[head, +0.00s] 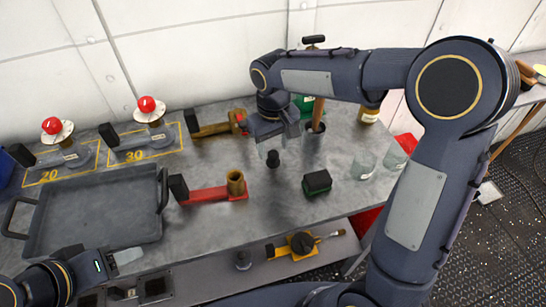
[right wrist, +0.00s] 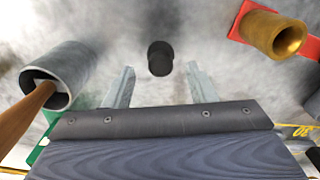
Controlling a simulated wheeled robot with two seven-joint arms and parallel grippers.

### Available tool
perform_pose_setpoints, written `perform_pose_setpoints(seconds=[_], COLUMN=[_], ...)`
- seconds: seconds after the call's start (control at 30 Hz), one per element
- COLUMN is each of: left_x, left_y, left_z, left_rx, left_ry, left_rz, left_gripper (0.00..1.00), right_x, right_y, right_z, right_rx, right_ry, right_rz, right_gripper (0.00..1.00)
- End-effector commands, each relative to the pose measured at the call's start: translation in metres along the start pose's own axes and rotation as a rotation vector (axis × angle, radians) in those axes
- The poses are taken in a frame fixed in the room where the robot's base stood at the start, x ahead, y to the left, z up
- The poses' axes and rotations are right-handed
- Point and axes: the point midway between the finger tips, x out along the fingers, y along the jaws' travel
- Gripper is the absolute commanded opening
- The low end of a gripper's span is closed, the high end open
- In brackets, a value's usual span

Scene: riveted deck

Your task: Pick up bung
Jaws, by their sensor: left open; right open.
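The bung, a small black stopper (head: 273,158), stands on the grey bench top. In the right wrist view the bung (right wrist: 160,57) shows as a dark round shape, centred between my finger lines and just past the tips. My right gripper (head: 281,145) points down over the bench close to the bung. It is open and empty, with its two fingers (right wrist: 160,82) apart and not visibly touching the bung. My left gripper (head: 125,268) is open at the lower left, beside the front of the tray, far from the bung.
A grey cup (head: 312,140) with a wooden handle stands beside the right gripper. A red-based brass fitting (head: 235,183) is to the left, a black-and-green block (head: 317,182) to the right. Glass beakers (head: 364,163) and a grey tray (head: 95,210) stand further out.

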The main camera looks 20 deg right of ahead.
Motion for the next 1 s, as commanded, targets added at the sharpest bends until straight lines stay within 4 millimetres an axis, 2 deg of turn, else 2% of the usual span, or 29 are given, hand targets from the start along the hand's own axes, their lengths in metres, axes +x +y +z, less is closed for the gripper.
perform_pose_setpoints(seconds=[0.2, 0.5, 0.83, 1.0], left_x=[0.000, 0.000, 0.000, 0.000], left_y=[0.000, 0.000, 0.000, 0.000], left_z=[0.000, 0.000, 0.000, 0.000], left_rx=[0.000, 0.000, 0.000, 0.000], left_ry=[0.000, 0.000, 0.000, 0.000], left_rz=[0.000, 0.000, 0.000, 0.000], left_gripper=[0.53, 0.53, 0.53, 0.53], right_x=[0.032, 0.038, 0.038, 0.037], right_y=[-0.001, -0.001, -0.001, -0.002], right_z=[0.001, 0.001, 0.001, 0.001], right_rx=[0.000, 0.000, 0.000, 0.000], right_ry=[-0.004, 0.000, 0.000, 0.000], right_rz=[-0.001, -0.002, -0.002, -0.002], right_gripper=[0.51, 0.51, 0.10, 0.10])
